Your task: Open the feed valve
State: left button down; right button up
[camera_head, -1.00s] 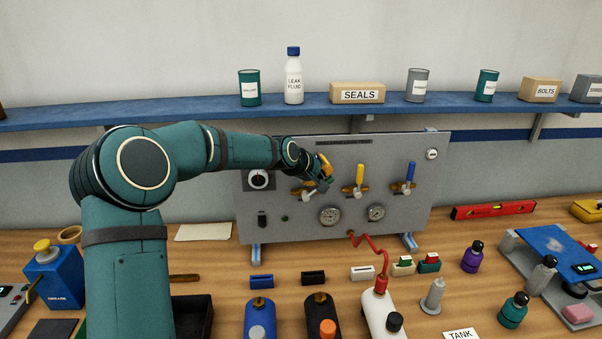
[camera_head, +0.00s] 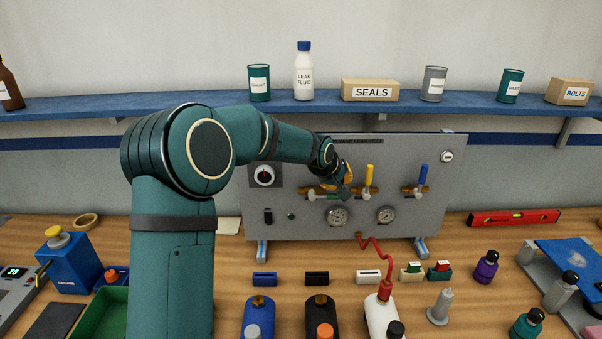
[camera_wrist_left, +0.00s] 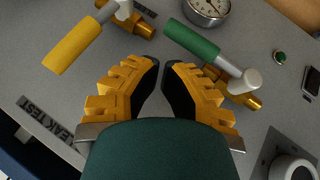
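A grey upright panel (camera_head: 425,155) carries three lever valves; I cannot read which one is the feed valve. The yellow lever (camera_head: 369,175) and the blue lever (camera_head: 424,176) point up. In the left wrist view, the green lever (camera_wrist_left: 193,40) lies crosswise to the yellow lever (camera_wrist_left: 74,46). My left gripper (camera_head: 346,183) is in front of the panel between the green and yellow valves. In the left wrist view its fingertips (camera_wrist_left: 160,63) nearly meet, with nothing between them, close to the green lever's free end. My right gripper is not in view.
Two gauges (camera_head: 338,216) (camera_head: 386,214) sit below the valves. A dial knob (camera_head: 264,175) is at the panel's left. A red hose (camera_head: 372,243) runs from the panel to a white bottle (camera_head: 382,313). Several bottles crowd the bench front. A blue shelf (camera_head: 200,105) crosses above.

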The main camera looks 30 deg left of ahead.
pick_arm(q)
jog(key=shift+w+d+f+b, duration=0.15)
jog(key=shift+d+f+b, duration=0.1)
jog(key=shift+f+b, duration=0.35)
jog(key=shift+f, duration=0.3)
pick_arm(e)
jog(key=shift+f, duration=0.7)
pick_arm(q)
jog(key=shift+d+f, duration=0.2)
jog(key=shift+f, duration=0.1)
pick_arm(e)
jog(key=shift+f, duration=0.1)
pick_arm(q)
jog(key=shift+r, duration=0.1)
jog(key=s+d+r+p, duration=0.1)
jog(key=s+r, duration=0.3)
jog(key=r, duration=0.9)
jog(key=shift+d+p, duration=0.3)
jog(key=shift+d, duration=0.3)
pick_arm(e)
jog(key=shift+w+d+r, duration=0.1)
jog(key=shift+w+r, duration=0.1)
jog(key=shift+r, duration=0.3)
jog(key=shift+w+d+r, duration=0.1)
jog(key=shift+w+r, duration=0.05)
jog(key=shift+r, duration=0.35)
pick_arm(q)
jog(key=shift+w, duration=0.1)
